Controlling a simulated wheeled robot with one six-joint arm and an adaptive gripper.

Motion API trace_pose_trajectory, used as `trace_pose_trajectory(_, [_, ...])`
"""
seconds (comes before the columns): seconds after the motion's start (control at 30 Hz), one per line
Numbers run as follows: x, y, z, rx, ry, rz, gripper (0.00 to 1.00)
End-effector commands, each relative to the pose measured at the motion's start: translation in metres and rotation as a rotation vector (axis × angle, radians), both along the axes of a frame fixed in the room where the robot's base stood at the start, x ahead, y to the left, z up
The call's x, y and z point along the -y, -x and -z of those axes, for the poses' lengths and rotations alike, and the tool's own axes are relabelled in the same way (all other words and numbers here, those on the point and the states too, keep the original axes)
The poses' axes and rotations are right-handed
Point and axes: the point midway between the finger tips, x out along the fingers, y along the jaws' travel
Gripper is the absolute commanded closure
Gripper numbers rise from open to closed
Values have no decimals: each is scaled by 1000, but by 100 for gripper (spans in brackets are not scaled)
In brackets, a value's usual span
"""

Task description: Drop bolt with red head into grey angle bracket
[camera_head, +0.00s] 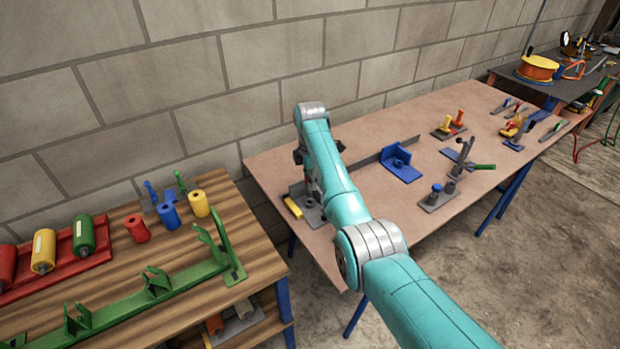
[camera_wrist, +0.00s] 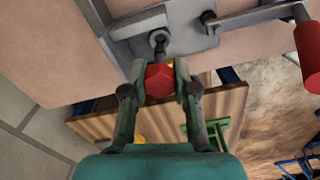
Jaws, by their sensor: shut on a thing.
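In the wrist view, my gripper (camera_wrist: 160,66) is shut on the red head of a bolt (camera_wrist: 160,82), one finger on each side. A grey metal piece (camera_wrist: 130,33), seemingly the angle bracket, lies just beyond the fingertips, with a round dark grey part (camera_wrist: 158,42) near the bolt. I cannot tell whether the bolt touches the bracket or is in a hole. In the head view, a grey plate (camera_head: 313,216) shows on the pinkish table below my arm. My arm hides the bolt and most of the gripper there.
A yellow-topped piece (camera_head: 292,207) lies beside the grey plate. A blue bracket (camera_head: 402,168) and a grey fixture with blue knob (camera_head: 437,197) stand further right. A wooden bench (camera_head: 150,318) at left holds rollers and a green frame (camera_head: 160,290). The table's front middle is clear.

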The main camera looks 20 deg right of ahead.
Motion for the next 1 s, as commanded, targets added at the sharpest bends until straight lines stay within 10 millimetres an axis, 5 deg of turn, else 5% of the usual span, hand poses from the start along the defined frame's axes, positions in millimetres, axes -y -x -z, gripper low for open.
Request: trace_pose_trajectory(1.0, [0, 0, 19, 1, 0, 0, 100])
